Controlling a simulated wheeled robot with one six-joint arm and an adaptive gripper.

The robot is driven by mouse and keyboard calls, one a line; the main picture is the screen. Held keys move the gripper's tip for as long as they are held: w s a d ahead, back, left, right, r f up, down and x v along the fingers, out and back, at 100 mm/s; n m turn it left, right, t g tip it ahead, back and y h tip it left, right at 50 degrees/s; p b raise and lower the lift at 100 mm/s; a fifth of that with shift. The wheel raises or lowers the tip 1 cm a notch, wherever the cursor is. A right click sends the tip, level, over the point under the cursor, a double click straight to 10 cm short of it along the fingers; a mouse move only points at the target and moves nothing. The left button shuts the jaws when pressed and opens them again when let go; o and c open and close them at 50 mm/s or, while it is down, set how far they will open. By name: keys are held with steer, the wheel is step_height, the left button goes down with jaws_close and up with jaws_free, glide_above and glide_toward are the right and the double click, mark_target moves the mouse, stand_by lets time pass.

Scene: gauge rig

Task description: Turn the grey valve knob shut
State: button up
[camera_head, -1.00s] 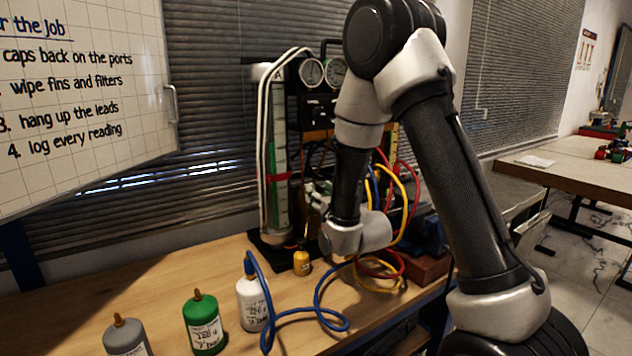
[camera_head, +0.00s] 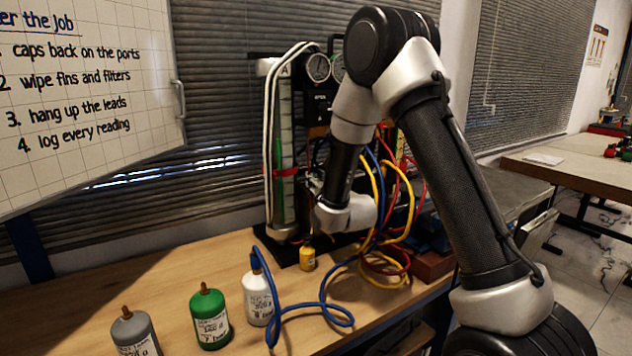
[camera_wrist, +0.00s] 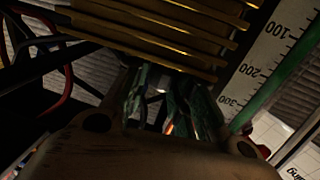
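I cannot make out the grey valve knob for certain. A small pale grey piece (camera_wrist: 158,82) shows between my fingertips in the wrist view and may be part of it. My gripper (camera_wrist: 168,95) is at the lower part of the gauge rig, just below a stack of brass-coloured fins (camera_wrist: 160,32). The two fingers stand somewhat apart, but the picture is too dark to tell whether they touch anything. In the head view my wrist hides most of the gripper and the rig behind it. The rig carries a round gauge (camera_head: 318,67) and a green tube (camera_head: 279,165).
Blue, yellow and red hoses (camera_head: 408,205) hang close to the right of my wrist. White (camera_head: 257,298), green (camera_head: 211,322) and grey (camera_head: 137,335) bottles stand at the front. The bench (camera_head: 180,275) is clear on the left.

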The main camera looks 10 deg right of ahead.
jaws_close()
steer(key=shift+h, duration=0.3)
steer(key=m+h, duration=0.2)
steer(key=h, duration=0.1)
steer(key=shift+a+m+h, duration=0.15)
steer(key=shift+m+h, duration=0.15)
steer(key=shift+m+g+h, duration=0.4)
steer(key=shift+m+h, duration=0.75)
steer(key=shift+h, duration=0.55)
steer(key=shift+m+g+h, duration=0.4)
steer(key=shift+m+h, duration=0.75)
steer(key=shift+h, duration=0.85)
steer(key=o, duration=0.6)
jaws_free()
steer(key=shift+o, duration=0.2)
